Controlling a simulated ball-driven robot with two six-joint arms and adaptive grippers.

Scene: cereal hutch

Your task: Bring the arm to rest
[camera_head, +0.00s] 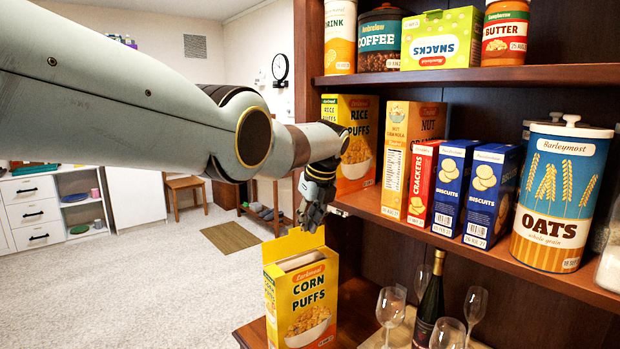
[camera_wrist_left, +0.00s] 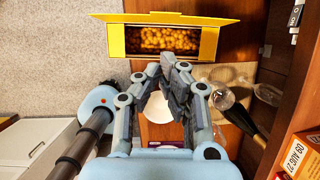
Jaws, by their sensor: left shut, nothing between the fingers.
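My left arm reaches in from the left in the head view. My left gripper (camera_head: 312,214) hangs just above the Corn Puffs box and holds nothing. In the left wrist view its fingers (camera_wrist_left: 168,66) are closed together at the near edge of the box opening. The yellow Corn Puffs box (camera_head: 303,302) stands upright on the lower wooden surface with its top flap up. Its open top, full of cereal, also shows in the left wrist view (camera_wrist_left: 165,39). My right gripper is in neither view.
The middle shelf to the right holds a Rice Puffs box (camera_head: 355,130), a crackers box (camera_head: 421,183), biscuits boxes and an oats canister (camera_head: 557,200). Below are a dark bottle (camera_head: 430,300) and several glasses (camera_head: 390,306). Open floor (camera_head: 150,290) lies to the left.

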